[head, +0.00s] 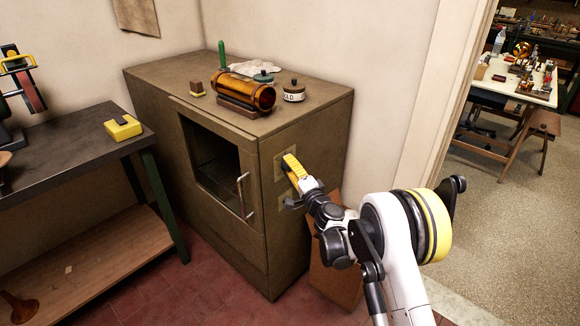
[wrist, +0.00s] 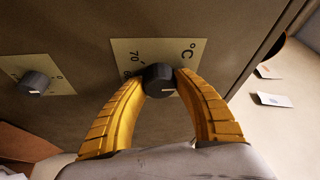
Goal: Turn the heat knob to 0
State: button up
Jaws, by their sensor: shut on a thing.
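The heat knob (wrist: 158,79) is a black knob on a pale dial plate (wrist: 128,52) marked °C, with 70 and part of another number legible. My gripper (wrist: 160,80) has its two yellow fingers closed on the knob's sides. The fingers and knob hide much of the scale, so I cannot tell the exact setting. In the head view my gripper (head: 287,160) is at the upper plate on the right side of the brown oven cabinet (head: 275,250). A second black knob (wrist: 34,82) on its own plate is to the left in the wrist view.
The cabinet's front has a dark window and a metal handle (head: 243,195). A workbench (head: 60,150) stands left. A brown board (head: 335,270) stands beside the cabinet, below my arm.

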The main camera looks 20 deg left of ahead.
jog(key=o, duration=1.2)
jog(key=shift+c, duration=0.2)
jog(key=r+v, duration=0.1)
jog(key=v, duration=1.1)
jog(key=shift+f, duration=0.45)
